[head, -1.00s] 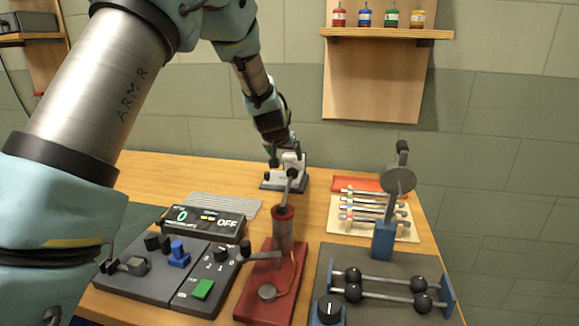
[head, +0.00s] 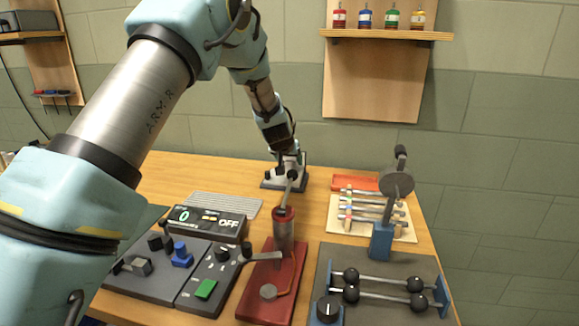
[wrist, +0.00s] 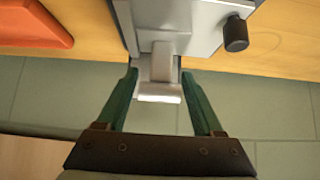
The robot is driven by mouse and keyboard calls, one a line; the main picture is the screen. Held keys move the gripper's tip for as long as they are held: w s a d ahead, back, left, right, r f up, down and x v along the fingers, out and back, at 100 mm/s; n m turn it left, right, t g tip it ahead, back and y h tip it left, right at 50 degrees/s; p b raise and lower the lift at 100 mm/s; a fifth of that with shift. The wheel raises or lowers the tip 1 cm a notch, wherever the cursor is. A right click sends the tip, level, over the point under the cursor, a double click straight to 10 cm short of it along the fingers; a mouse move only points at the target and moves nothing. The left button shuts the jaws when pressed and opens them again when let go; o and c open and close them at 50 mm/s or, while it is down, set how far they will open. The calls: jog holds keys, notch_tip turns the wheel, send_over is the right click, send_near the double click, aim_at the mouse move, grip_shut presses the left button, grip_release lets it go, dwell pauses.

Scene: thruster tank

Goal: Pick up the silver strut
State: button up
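Several slim silvery struts with coloured bands lie side by side on a pale rack (head: 396,230) at the right rear of the table. I cannot tell which one is the silver strut (head: 372,205). My gripper (head: 288,160) is at the table's back, left of the rack, over a grey-white device (head: 284,184). In the wrist view my gripper's green fingers (wrist: 160,78) stand apart on either side of a pale T-shaped part (wrist: 160,92) of this device. Contact with it cannot be made out. No strut is between the fingers.
A red tray (head: 355,183) lies behind the rack. A blue post with a round grey disc (head: 396,182) stands in front of it. A red-based lever device (head: 265,290), control panels (head: 150,270) and a knobbed-rod board (head: 385,315) fill the front. A bottle shelf (head: 385,33) hangs above.

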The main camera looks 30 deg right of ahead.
grip_shut()
dwell(0.3)
